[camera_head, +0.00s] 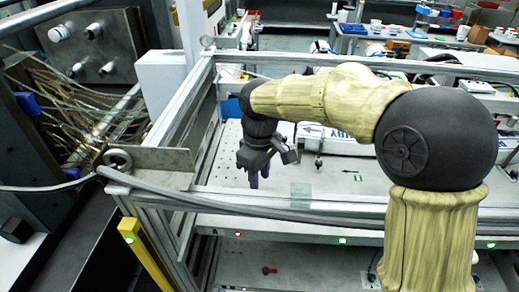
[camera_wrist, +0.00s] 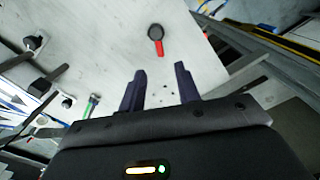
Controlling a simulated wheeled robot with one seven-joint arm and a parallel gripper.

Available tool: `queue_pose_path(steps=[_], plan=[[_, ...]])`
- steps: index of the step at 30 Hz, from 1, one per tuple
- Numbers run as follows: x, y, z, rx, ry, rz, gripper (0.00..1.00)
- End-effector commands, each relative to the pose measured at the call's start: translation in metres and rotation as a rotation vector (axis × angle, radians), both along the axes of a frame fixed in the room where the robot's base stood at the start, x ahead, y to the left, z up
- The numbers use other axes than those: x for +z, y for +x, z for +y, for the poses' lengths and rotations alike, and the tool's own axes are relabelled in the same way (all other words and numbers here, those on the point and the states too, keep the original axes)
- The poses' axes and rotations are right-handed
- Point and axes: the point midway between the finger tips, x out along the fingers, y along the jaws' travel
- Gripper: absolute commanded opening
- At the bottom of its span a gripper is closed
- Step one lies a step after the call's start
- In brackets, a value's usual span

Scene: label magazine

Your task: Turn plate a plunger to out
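My gripper (camera_head: 259,180) hangs with its dark fingers pointing down over the light plate surface, left of centre in the head view. In the wrist view my gripper (camera_wrist: 160,80) is open, its two fingers apart with nothing between them. A round black knob with a red lever (camera_wrist: 156,38) stands on the pale plate (camera_wrist: 110,50), just beyond the fingertips and apart from them. The lever points back toward my gripper. No readable label shows which plunger belongs to plate a. In the head view the area under my gripper is partly hidden.
Black fittings (camera_wrist: 36,43) stand at the left of the wrist view, with a green-topped pin (camera_wrist: 90,104) nearer. A metal frame rail (camera_head: 300,203) runs in front of my gripper. A red-and-black knob (camera_head: 269,270) sits on the lower shelf. A small black post (camera_head: 318,164) stands to the right.

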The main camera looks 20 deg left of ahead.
Motion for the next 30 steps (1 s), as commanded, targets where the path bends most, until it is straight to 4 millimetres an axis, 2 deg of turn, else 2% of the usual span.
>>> queue_pose_path(steps=[9,15,30], plan=[[0.064,0.0,0.001,0.001,0.004,-0.004,0.33],[0.09,0.0,0.001,0.002,0.003,-0.002,0.33],[0.095,0.0,0.0,0.002,0.0,0.0,0.33]])
